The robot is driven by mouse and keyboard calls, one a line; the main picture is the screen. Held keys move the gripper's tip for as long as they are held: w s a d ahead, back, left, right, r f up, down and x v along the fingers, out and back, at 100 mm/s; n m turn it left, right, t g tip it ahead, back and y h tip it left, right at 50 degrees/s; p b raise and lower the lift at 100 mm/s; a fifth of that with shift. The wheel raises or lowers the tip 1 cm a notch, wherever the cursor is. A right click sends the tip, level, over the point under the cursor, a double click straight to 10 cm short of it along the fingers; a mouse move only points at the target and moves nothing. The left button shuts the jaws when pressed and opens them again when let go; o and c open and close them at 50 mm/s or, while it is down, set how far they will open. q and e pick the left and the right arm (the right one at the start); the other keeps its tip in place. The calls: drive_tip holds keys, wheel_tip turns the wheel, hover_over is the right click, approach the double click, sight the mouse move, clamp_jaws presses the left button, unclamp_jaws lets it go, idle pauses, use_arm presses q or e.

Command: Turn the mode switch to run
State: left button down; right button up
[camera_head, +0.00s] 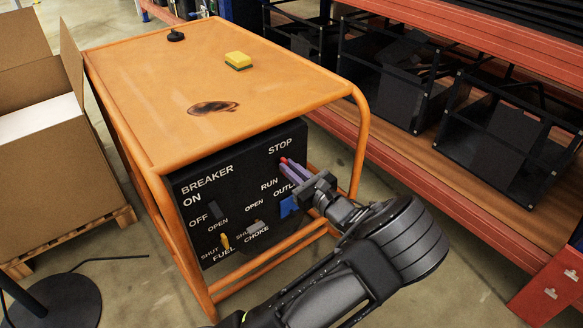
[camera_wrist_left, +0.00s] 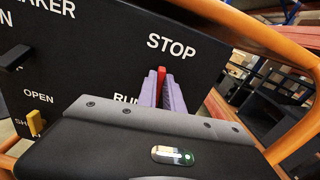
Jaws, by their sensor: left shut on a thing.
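The mode switch is a red lever (camera_head: 283,160) on the black control panel (camera_head: 240,187), just below the STOP label and to the right of RUN. In the left wrist view its red end (camera_wrist_left: 161,72) shows between purple fingers, near STOP; its base is hidden. My left gripper (camera_head: 290,164) is at the panel's right side, its fingers shut on the red lever. It also shows in the left wrist view (camera_wrist_left: 165,90), where its body partly covers the RUN label. My right gripper is not in view.
The panel also holds a breaker switch (camera_head: 215,210), a yellow fuel lever (camera_head: 225,241), a choke lever and a blue outlet (camera_head: 288,207). An orange tube frame (camera_head: 361,140) surrounds the panel. A sponge (camera_head: 238,60) lies on top. Shelves stand right, a cardboard box (camera_head: 45,150) left.

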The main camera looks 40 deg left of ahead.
use_arm(q)
drive_tip(key=n, duration=0.2)
drive_tip(key=s+n, duration=0.1)
drive_tip(key=shift+s+a+f+n, duration=0.15)
drive_tip(key=shift+a+f+n, duration=0.05)
drive_tip(key=shift+n, duration=0.2)
drive_tip(key=n, duration=0.2)
drive_tip(key=s+f+n, duration=0.1)
drive_tip(key=n, duration=0.1)
drive_tip(key=shift+a+n, duration=0.15)
drive_tip(key=shift+n, duration=0.15)
drive_tip(key=n+b, duration=0.1)
drive_tip(key=f+n+b, duration=0.1)
drive_tip(key=n, duration=0.1)
drive_tip(key=shift+s+a+f+n, duration=0.1)
drive_tip(key=shift+s+n, duration=0.2)
drive_tip(key=shift+s, duration=0.05)
drive_tip(key=n+b, duration=0.1)
drive_tip(key=n, duration=0.1)
drive_tip(key=f+n+b, duration=0.1)
drive_tip(key=n, duration=0.1)
drive_tip(key=shift+s+f+n, duration=0.15)
drive_tip(key=shift+n, duration=0.15)
drive_tip(key=c, duration=1.5)
unclamp_jaws()
